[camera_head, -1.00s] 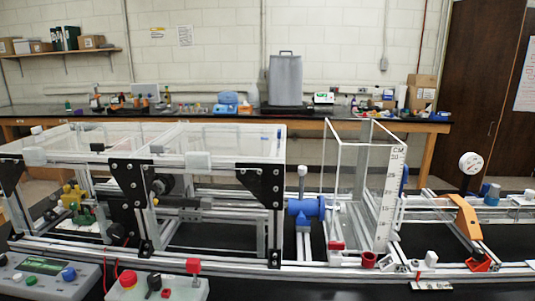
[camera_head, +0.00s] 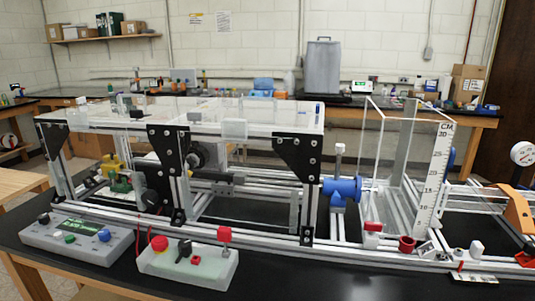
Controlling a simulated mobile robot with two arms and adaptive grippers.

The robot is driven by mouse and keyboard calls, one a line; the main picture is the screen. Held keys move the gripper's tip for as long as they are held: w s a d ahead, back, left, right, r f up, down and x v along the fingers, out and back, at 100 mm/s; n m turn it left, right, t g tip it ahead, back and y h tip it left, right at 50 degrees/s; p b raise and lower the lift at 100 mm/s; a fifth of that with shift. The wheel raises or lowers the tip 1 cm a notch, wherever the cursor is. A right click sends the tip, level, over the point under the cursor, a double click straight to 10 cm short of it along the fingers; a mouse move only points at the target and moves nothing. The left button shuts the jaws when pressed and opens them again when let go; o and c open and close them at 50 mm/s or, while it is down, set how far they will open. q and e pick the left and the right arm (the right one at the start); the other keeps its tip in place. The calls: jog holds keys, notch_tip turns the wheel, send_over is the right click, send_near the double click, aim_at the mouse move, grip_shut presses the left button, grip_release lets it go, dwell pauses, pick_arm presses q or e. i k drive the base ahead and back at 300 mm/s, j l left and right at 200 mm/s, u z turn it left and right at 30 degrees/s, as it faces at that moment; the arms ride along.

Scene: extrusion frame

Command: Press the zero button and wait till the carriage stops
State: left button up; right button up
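A grey control box (camera_head: 78,240) with a small green-lit display (camera_head: 85,227) stands at the front left of the black bench. It bears a black knob (camera_head: 44,218), a green button (camera_head: 70,238) and a blue button (camera_head: 104,235). A paler box (camera_head: 205,263) beside it has a large red button (camera_head: 159,243), a black knob (camera_head: 184,248), a small red button (camera_head: 195,260) and a red-topped post (camera_head: 224,236). I cannot read which button is zero. The extrusion frame (camera_head: 253,236) stands behind the boxes. I cannot tell which part inside is the carriage. Neither gripper is in view.
A clear tank (camera_head: 390,165) with a centimetre scale (camera_head: 433,178) stands right of a blue valve (camera_head: 342,188). A dial gauge (camera_head: 522,153) is at far right. The black bench top (camera_head: 330,275) is bare at the front, right of the boxes.

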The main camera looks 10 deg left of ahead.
aim_at(58, 235)
jog(key=u, duration=1.5)
